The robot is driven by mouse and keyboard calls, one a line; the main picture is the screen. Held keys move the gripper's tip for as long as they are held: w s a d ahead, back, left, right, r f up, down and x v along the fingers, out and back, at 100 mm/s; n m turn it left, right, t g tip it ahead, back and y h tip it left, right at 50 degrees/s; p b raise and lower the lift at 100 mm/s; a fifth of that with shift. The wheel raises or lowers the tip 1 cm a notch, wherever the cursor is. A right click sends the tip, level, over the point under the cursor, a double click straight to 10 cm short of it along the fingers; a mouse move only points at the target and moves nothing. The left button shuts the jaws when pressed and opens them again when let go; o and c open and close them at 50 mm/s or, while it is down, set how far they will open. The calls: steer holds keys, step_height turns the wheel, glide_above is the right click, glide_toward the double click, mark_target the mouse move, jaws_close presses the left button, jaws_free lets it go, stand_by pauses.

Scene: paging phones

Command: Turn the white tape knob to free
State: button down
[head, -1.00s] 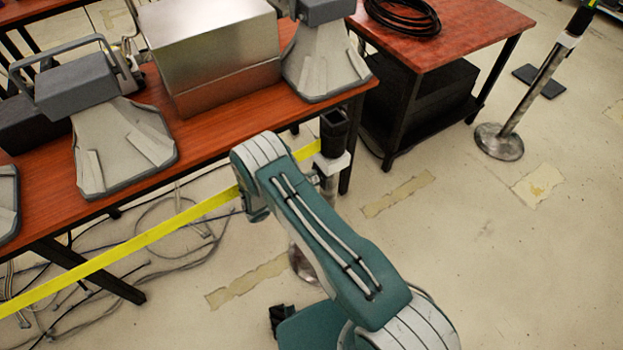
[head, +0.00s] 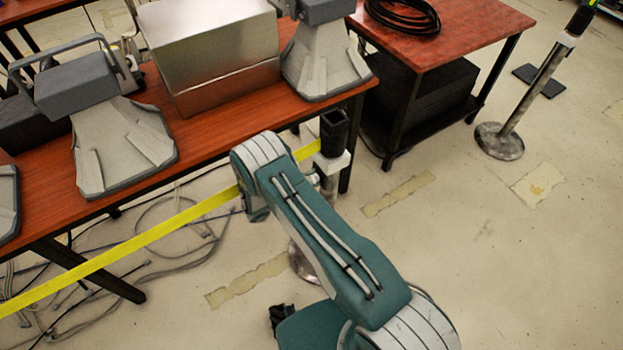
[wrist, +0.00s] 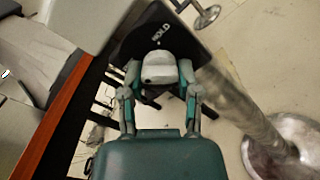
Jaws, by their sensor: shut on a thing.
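The white tape knob (wrist: 160,68) sits on a dark plate (wrist: 190,47) with lettering that looks like "HOLD", seen upside down in the wrist view. My gripper (wrist: 160,78) has one finger on each side of the knob and is shut on it. I cannot tell which mark the knob points to. In the head view the post's black head (head: 334,132) and white collar (head: 332,162) stand just beyond the end of my arm. My arm hides most of the gripper and the knob there.
A yellow tape (head: 140,242) runs from the post head to the lower left. A red-brown table (head: 205,160) with grey phones and a metal box (head: 210,60) stands close by on the left. Another post (head: 520,110) stands at the right. Floor on the right is mostly clear.

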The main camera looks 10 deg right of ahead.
steer(key=shift+f, duration=0.1)
steer(key=shift+c, duration=1.6)
jaws_free()
steer(key=shift+d, duration=0.1)
steer(key=v, duration=1.2)
